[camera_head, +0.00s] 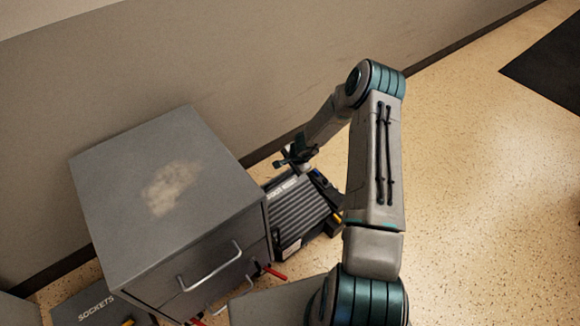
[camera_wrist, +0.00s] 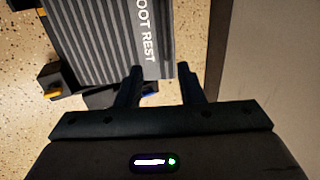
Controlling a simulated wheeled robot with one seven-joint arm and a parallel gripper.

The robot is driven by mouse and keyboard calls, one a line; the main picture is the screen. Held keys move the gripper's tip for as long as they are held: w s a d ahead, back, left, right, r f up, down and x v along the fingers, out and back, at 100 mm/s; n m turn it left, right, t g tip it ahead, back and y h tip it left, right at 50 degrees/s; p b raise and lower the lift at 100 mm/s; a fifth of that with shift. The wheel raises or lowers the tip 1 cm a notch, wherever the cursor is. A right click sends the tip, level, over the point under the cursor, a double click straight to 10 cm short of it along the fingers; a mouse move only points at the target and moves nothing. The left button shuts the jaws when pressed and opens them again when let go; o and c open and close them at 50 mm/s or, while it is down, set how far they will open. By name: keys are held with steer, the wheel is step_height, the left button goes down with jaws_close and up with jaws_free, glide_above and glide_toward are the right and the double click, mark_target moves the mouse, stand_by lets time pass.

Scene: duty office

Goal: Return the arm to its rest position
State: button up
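My arm reaches out and bends down beside a grey drawer cabinet in the head view. My gripper (camera_wrist: 159,76) shows in the wrist view with its two fingers apart and nothing between them. In the head view my gripper (camera_head: 293,160) is small and dark, at the far end of a ribbed grey foot rest (camera_head: 301,213). The foot rest (camera_wrist: 110,35) also shows beyond the fingertips in the wrist view, with its label readable. Whether the fingers touch it cannot be told.
The grey cabinet (camera_head: 130,165) with metal handles stands left of my arm, close to the wall (camera_head: 250,60). Red-handled items (camera_head: 275,272) and a box labelled SOCKETS (camera_head: 75,312) lie low around it. Speckled floor (camera_head: 480,180) is open on the right; a dark mat (camera_head: 555,65) lies farther off.

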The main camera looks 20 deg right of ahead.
stand_by(0.3)
steer(key=s+a+r+n+y+p, duration=0.1)
steer(key=s+a+r+n+p, duration=0.2)
steer(key=r, duration=1)
steer(key=s+a+r+n+p, duration=0.15)
steer(key=r+p, duration=0.35)
steer(key=r, duration=0.8)
steer(key=s+a+r+n+y+p, duration=0.1)
steer(key=a+r+n+p, duration=0.25)
steer(key=r, duration=0.95)
steer(key=s+d+r+n+h+p, duration=0.1)
steer(key=s+r+p, duration=0.6)
steer(key=s+r, duration=0.7)
steer(key=s+d+r+n+g+h+p, duration=0.1)
steer(key=s+r+n+p, duration=0.3)
steer(key=s+r, duration=0.9)
steer(key=d+r+h+p, duration=0.1)
steer(key=p, duration=0.2)
steer(key=shift+s+d+h+p, duration=0.25)
steer(key=shift+s+h+p, duration=0.15)
steer(key=shift+o, duration=0.3)
steer(key=shift+r, duration=0.1)
